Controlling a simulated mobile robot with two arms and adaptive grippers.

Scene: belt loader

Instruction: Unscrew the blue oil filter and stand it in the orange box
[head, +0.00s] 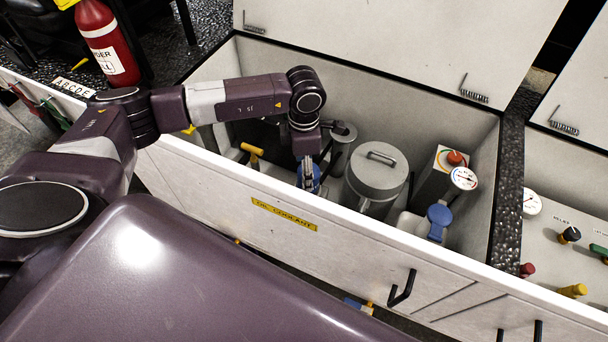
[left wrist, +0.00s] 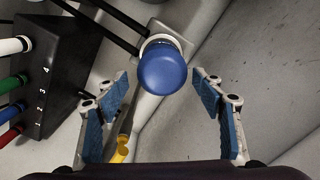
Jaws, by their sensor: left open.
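The blue oil filter (left wrist: 163,68) shows in the left wrist view as a rounded blue canister, end-on, on a pale round mount at the compartment wall. My left gripper (left wrist: 161,90) is open, with a blue-padded finger on each side of the picture. The filter appears between and beyond the fingertips, with a gap to each pad. In the head view my left gripper (head: 309,180) points down into the open coolant compartment; the wrist hides much of it, and I cannot separate the filter from the blue pads there. I cannot make out the orange box. My right gripper is out of view.
The compartment's front wall (head: 225,195) runs close beside my left arm. A grey lidded canister (head: 376,172) stands just right of the gripper, then a blue-capped part (head: 438,217) and a gauge (head: 463,179). A yellow handle (left wrist: 121,149) and black numbered block (left wrist: 62,75) are near the fingers.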

